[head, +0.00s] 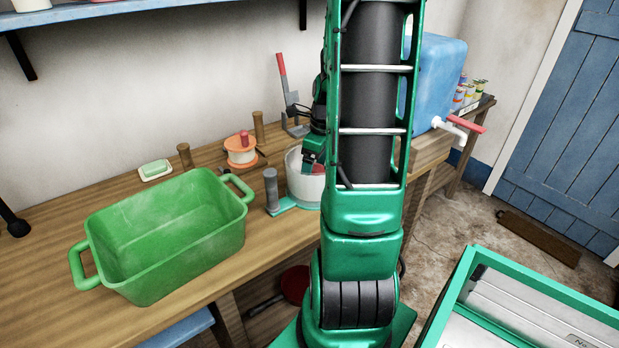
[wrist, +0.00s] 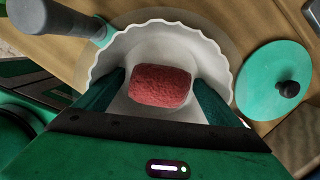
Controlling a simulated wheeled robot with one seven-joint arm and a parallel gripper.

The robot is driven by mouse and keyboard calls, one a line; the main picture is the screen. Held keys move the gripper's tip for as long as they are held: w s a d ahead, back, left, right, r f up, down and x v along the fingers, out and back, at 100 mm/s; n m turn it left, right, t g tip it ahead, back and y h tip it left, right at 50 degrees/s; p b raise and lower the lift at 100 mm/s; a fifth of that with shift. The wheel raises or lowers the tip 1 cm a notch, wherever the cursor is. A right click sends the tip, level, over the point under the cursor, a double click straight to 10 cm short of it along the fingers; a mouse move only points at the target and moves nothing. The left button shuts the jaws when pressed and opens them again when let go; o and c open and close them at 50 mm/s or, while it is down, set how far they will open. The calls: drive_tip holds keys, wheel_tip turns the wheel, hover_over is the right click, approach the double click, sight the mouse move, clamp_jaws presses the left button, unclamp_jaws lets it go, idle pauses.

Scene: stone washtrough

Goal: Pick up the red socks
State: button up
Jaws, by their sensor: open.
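The red socks show as a fuzzy red bundle (wrist: 161,86) in the wrist view, lying inside a white bowl with a scalloped rim (wrist: 218,62). The white bowl (head: 305,188) stands on the wooden bench in the head view, partly hidden by my arm. My gripper (wrist: 158,80) is open, with one finger on each side of the socks. The fingers reach into the bowl. A gap shows at the right finger; I cannot tell whether the left finger touches the socks. In the head view my gripper (head: 313,152) is over the bowl, mostly hidden behind my arm.
A green tub (head: 170,235) stands on the bench at left. A grey post on a teal base (head: 271,190) is close beside the bowl. A teal disc with a dark knob (wrist: 272,80) lies right of the bowl. A blue water container (head: 440,75) stands behind my arm.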

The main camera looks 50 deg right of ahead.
drive_tip(key=c, duration=1.2)
wheel_tip(320, 180, up, 10)
drive_tip(key=shift+r, duration=0.1)
drive_tip(key=shift+r, duration=1.9)
drive_tip(key=shift+r, duration=0.7)
